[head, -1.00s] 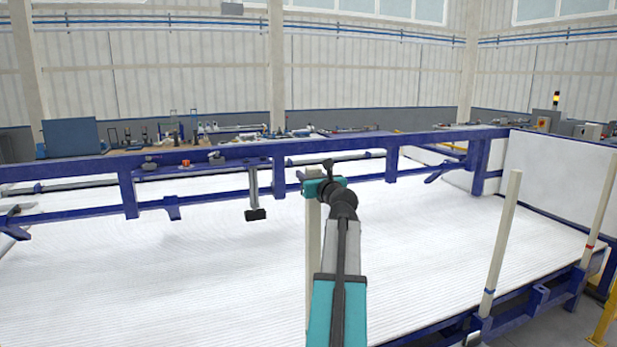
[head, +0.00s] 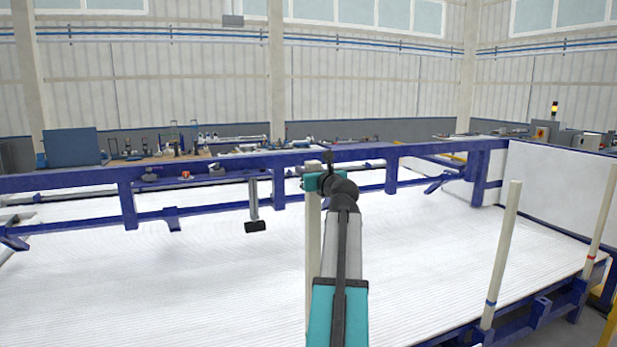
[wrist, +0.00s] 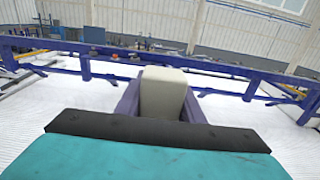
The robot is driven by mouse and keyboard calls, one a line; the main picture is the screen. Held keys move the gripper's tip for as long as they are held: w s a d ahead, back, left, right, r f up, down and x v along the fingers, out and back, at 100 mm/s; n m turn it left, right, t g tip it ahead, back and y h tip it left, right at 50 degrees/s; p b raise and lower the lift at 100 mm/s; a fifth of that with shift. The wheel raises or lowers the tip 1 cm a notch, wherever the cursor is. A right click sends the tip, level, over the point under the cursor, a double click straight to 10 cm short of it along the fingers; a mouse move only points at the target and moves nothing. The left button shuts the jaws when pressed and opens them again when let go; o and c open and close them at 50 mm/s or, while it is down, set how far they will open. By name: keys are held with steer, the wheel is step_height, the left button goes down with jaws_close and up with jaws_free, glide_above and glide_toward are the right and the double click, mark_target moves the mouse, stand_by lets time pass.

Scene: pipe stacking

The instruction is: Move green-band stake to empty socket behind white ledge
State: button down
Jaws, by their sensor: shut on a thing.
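My gripper (head: 318,183) is shut on a pale upright stake (head: 313,250) and holds it near its top, over the white ribbed bed. In the wrist view the stake's top (wrist: 163,95) sits between the purple fingers (wrist: 160,104). My arm hides part of the stake's right side, its lower end is out of frame and no green band shows on it. A stake with a blue band (head: 503,255) stands in a blue frame socket at the right. A stake with a red band (head: 602,215) stands farther right. No empty socket can be made out.
A white panel (head: 555,185) stands behind the right-hand stakes. A blue beam (head: 220,165) with posts and a hanging grey bracket with a black foot (head: 255,226) crosses behind the gripper. The white bed (head: 170,285) is clear at left.

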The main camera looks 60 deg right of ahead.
steer(key=shift+r, duration=1.8)
steer(key=shift+s, duration=0.1)
